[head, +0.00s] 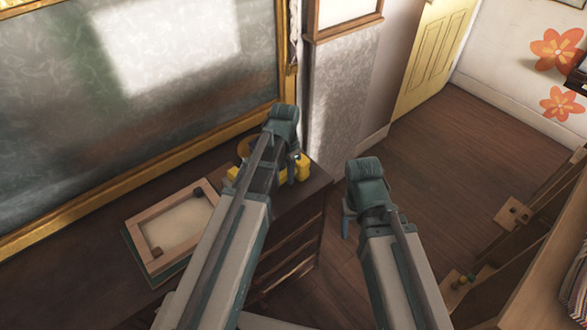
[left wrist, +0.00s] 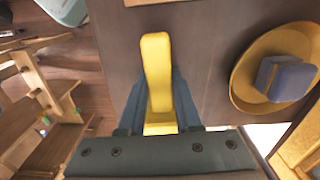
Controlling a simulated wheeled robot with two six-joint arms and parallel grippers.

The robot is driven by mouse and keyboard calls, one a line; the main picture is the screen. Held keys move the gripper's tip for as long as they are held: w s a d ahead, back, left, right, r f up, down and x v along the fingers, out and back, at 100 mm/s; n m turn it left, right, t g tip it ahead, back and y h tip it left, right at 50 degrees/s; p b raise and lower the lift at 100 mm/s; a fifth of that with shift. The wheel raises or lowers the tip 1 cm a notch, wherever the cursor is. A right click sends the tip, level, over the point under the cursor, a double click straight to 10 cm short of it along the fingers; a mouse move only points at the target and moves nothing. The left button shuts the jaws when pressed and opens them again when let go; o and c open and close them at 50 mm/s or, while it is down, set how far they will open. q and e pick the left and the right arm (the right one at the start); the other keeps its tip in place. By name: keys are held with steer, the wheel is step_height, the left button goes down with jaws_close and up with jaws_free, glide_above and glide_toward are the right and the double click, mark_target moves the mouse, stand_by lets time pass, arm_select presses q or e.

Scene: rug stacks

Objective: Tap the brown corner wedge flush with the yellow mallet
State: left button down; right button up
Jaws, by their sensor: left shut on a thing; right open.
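My left gripper (head: 284,172) is shut on the yellow mallet (head: 303,166), over the right end of the dark cabinet top. In the left wrist view the mallet (left wrist: 157,65) sits between the fingers, its yellow length pointing away from the gripper. The brown corner wedge (head: 157,252) is a small dark piece at the near-left corner of a pale wooden frame (head: 152,220). The mallet is apart from it, to the right. Whether the wedge sits flush is too small to tell. My right gripper (head: 347,215) is open and empty over the floor, right of the cabinet.
The frame lies on a dark green mat (head: 130,243) on the cabinet top (head: 75,275). A yellow dish (left wrist: 245,62) holding a grey-blue block (left wrist: 285,79) is beside the mallet. A large gold-framed board (head: 150,163) stands behind. A wooden rack (head: 515,212) is at right.

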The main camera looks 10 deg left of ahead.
mark_target(286, 171)
arm_select(q)
steer(key=shift+r+p, duration=1.7)
